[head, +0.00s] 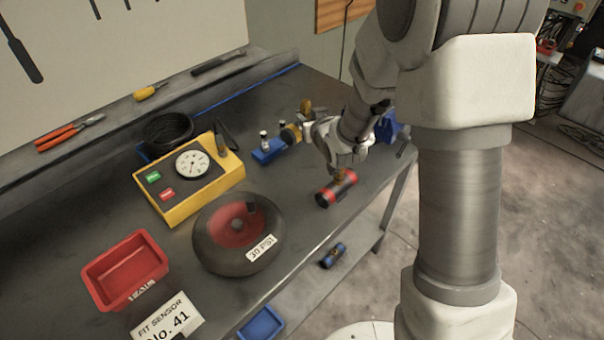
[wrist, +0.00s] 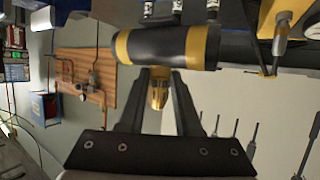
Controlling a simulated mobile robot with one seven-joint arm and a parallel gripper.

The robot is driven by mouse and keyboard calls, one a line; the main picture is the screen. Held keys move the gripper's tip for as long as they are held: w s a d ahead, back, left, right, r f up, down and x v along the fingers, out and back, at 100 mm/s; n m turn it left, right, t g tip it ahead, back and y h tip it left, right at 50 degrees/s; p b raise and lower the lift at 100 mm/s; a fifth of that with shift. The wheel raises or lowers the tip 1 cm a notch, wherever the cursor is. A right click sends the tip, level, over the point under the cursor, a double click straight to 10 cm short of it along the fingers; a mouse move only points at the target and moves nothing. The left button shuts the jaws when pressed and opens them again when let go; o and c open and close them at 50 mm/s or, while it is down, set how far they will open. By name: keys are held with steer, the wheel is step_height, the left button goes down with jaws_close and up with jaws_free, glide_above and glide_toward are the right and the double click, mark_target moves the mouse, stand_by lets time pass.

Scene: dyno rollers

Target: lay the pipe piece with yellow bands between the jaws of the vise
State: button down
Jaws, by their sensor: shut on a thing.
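The pipe piece with yellow bands (wrist: 160,46) is dark, with a yellow band near each end. It lies across the fingertips of my gripper (wrist: 160,75) in the wrist view, with a brass knob (wrist: 158,92) between the fingers. My gripper is shut on this piece. In the head view the piece (head: 291,133) shows partly, just left of my gripper (head: 312,132), beside a blue block. I cannot tell whether it touches the table. A blue thing (head: 388,127) at the bench's right edge, partly behind my arm, looks like the vise; its jaws are hidden.
A red-banded pipe piece (head: 326,197) lies near the bench's front edge. The blue block (head: 268,152) carries white-capped items. A yellow gauge box (head: 200,198), a round 30 PSI roller (head: 215,255) and a red bin (head: 104,291) stand to the left. A blue-banded piece (head: 333,256) lies below.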

step_height(320, 180, down, 4)
steer(key=b, duration=0.2)
steer(key=shift+s+f+b, duration=0.1)
steer(key=shift+b, duration=0.25)
steer(key=shift+f, duration=4.7)
steer(key=shift+f, duration=0.15)
steer(key=c, duration=0.6)
jaws_free()
